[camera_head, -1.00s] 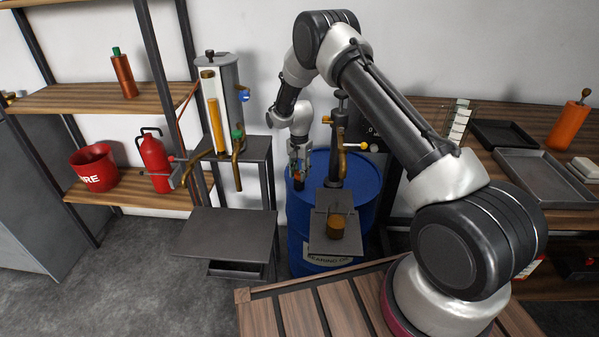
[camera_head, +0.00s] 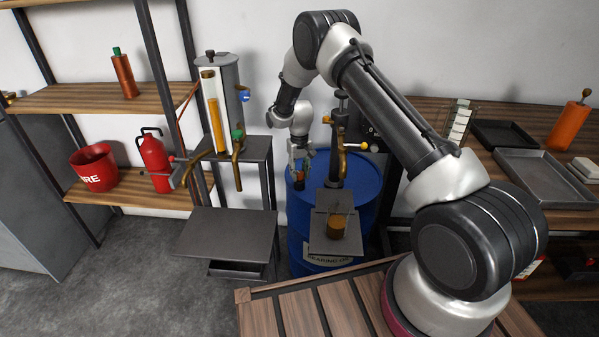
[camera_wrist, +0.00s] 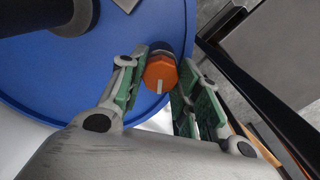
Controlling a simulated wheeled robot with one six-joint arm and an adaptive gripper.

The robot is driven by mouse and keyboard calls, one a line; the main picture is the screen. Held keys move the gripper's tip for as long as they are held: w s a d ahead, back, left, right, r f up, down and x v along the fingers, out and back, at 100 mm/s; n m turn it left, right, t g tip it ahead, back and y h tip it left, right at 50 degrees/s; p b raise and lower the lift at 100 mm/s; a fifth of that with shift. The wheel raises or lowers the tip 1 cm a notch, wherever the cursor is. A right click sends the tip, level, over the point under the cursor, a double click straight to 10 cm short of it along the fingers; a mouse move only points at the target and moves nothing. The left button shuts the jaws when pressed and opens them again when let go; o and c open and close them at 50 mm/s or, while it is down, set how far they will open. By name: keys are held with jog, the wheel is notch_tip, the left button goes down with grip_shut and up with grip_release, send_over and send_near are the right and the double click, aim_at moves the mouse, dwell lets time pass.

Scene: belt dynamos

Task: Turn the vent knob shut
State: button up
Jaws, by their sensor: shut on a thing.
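The vent knob (camera_wrist: 160,74) is orange with a white mark on its face. It sits on the top of the blue drum (camera_wrist: 40,75), near its rim. In the wrist view the knob lies between the green pads of my gripper (camera_wrist: 158,84), which is shut on it. The white mark points toward the bottom of the wrist view. In the head view my gripper (camera_head: 300,168) points down at the left part of the drum top (camera_head: 365,180), and the knob shows as a small orange spot (camera_head: 299,181) under the fingers.
A dark pump (camera_head: 338,140) with a brass spout stands on the drum, right of my gripper. A small bracket shelf with an amber cup (camera_head: 336,227) is in front. A dark stand with a glass-fronted cylinder (camera_head: 228,90) is at left. Shelves hold a red bucket (camera_head: 93,167) and extinguisher (camera_head: 154,160).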

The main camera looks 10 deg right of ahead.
aim_at(299, 173)
jog(key=n, duration=0.5)
jog(key=shift+n, duration=2.5)
jog(key=o, duration=1)
notch_tip(299, 173, up, 12)
